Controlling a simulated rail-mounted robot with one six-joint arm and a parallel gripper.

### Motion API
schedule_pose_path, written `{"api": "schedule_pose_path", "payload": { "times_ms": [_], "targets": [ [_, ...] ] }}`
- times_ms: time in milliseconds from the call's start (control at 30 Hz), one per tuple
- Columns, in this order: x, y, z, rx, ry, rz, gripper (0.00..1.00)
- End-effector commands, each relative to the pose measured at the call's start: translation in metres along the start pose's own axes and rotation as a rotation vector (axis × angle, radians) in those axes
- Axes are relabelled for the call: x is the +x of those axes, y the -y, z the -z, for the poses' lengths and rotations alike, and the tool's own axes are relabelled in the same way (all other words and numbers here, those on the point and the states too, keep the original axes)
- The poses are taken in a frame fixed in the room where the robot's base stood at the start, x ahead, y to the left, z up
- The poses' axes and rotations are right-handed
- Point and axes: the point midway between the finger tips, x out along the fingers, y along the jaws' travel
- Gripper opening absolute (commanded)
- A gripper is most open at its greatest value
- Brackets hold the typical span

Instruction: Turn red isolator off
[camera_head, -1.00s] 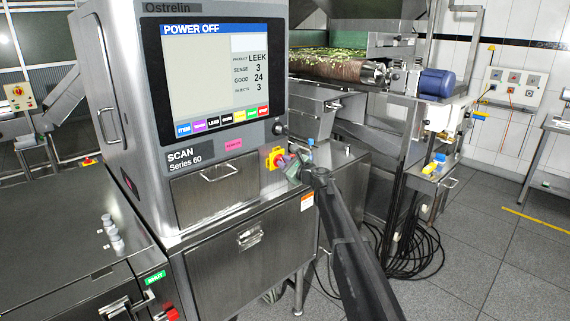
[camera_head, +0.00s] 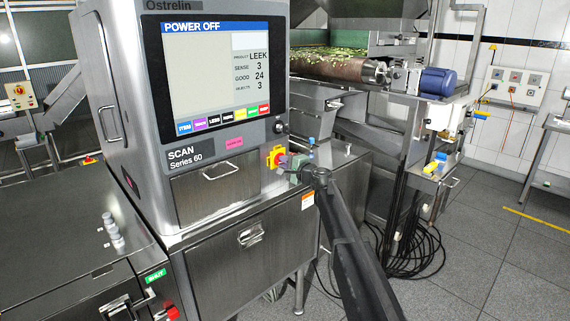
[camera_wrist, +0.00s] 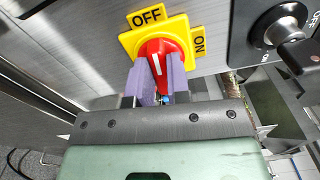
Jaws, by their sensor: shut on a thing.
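The red isolator (camera_wrist: 156,50) is a red knob on a yellow plate (camera_wrist: 177,25) marked OFF and ON. In the wrist view the white line on the knob stands close to upright, tilted slightly, nearer to the OFF label (camera_wrist: 147,16) than to the ON label (camera_wrist: 199,44). My gripper (camera_wrist: 159,77) has its purple fingers on both sides of the knob, shut on it. In the head view the yellow plate (camera_head: 275,157) shows on the machine's front, with my gripper (camera_head: 286,161) against it; the knob is mostly hidden there.
The machine's screen (camera_head: 214,75) reads POWER OFF. A black rotary switch (camera_wrist: 285,35) sits right of the isolator in the wrist view. A drawer (camera_head: 215,188) is left of the isolator. A conveyor (camera_head: 338,66) stands behind at right.

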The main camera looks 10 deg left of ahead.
Motion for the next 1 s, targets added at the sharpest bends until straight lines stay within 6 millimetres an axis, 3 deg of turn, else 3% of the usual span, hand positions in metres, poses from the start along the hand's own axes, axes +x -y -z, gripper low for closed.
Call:
{"api": "schedule_pose_path", "payload": {
  "times_ms": [300,833,867,1000],
  "targets": [
    [-0.0009,-0.0014,-0.0003,-0.125,0.0,-0.001,0.0],
    [-0.0009,-0.0016,-0.0003,-0.15,0.001,-0.001,0.0],
    [-0.0009,-0.0016,-0.0003,-0.15,0.001,-0.001,0.22],
    [-0.0007,-0.0014,-0.0002,-0.148,0.0,-0.001,0.43]
  ]
}}
